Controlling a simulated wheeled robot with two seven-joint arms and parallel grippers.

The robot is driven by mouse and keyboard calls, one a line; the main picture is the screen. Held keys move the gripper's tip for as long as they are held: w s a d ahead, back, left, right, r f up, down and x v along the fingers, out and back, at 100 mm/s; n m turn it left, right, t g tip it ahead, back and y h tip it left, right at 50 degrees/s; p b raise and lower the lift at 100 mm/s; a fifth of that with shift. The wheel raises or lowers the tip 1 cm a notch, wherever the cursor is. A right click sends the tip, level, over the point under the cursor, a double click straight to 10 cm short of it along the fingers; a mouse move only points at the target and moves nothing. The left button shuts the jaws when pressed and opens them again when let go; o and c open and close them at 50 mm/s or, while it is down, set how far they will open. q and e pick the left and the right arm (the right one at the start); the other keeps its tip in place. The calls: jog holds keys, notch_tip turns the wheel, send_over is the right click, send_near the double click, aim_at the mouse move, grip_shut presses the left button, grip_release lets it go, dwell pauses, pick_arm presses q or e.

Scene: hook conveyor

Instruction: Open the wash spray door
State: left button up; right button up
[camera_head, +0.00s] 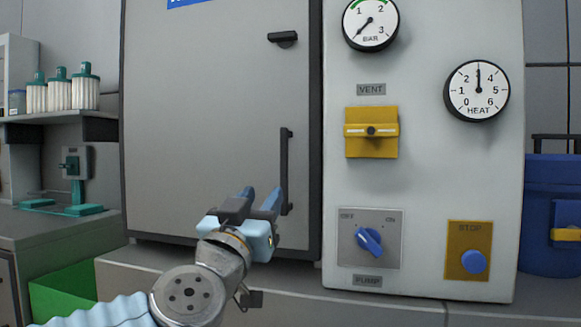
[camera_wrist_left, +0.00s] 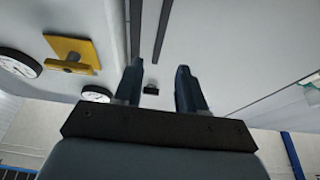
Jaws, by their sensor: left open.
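The wash spray door (camera_head: 205,120) is a large grey panel left of the control panel, and it looks shut. Its black vertical bar handle (camera_head: 285,165) is near the door's right edge. A small black latch (camera_head: 283,37) sits higher up; it also shows in the left wrist view (camera_wrist_left: 151,91) between my fingers. My left gripper (camera_head: 262,194) is open, its blue fingertips just left of and overlapping the handle's lower part in the head view. In the left wrist view my open fingers (camera_wrist_left: 159,70) point toward the door and a dark bar, likely the handle (camera_wrist_left: 163,30). Contact cannot be told.
The control panel holds a yellow vent valve (camera_head: 371,131), a blue pump knob (camera_head: 369,241), a stop button (camera_head: 474,261) and two gauges. A ledge (camera_head: 400,300) runs below. Bottles (camera_head: 60,90) stand on a left shelf; a blue bin (camera_head: 550,215) is at right.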

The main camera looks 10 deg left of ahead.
aim_at(283, 165)
pick_arm(q)
jog(key=x, duration=1.4)
jog(key=shift+s, duration=0.1)
jog(key=shift+c, duration=0.4)
grip_shut()
